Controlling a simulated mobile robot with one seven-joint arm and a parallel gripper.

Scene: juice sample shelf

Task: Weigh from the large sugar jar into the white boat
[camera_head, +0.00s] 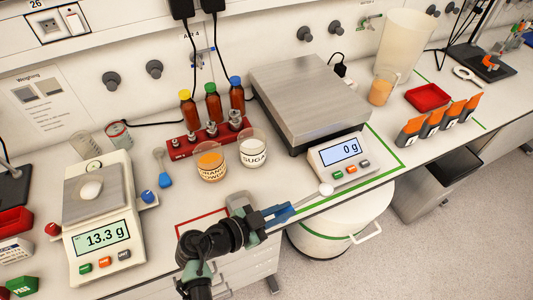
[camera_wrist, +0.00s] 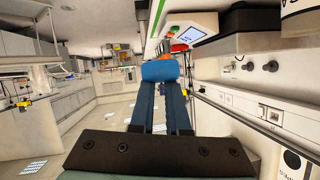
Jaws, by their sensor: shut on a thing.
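My gripper (camera_head: 287,211) is shut on a blue-handled spoon (camera_head: 304,200), held out over the front edge of the bench. The spoon's rounded end looks white, but I cannot tell whether it is loaded. In the wrist view, the blue handle (camera_wrist: 160,71) sits between the fingertips. A glass jar labelled SUGAR (camera_head: 254,158), with white contents, stands behind and left of the gripper. The small white boat (camera_head: 90,189) lies on the pan of the left scale (camera_head: 100,240), which reads 13.3 g.
A jar with orange contents (camera_head: 211,165) stands beside the sugar jar. A large scale (camera_head: 305,90) reads 0 g. A white drum (camera_head: 345,215) stands under the bench edge.

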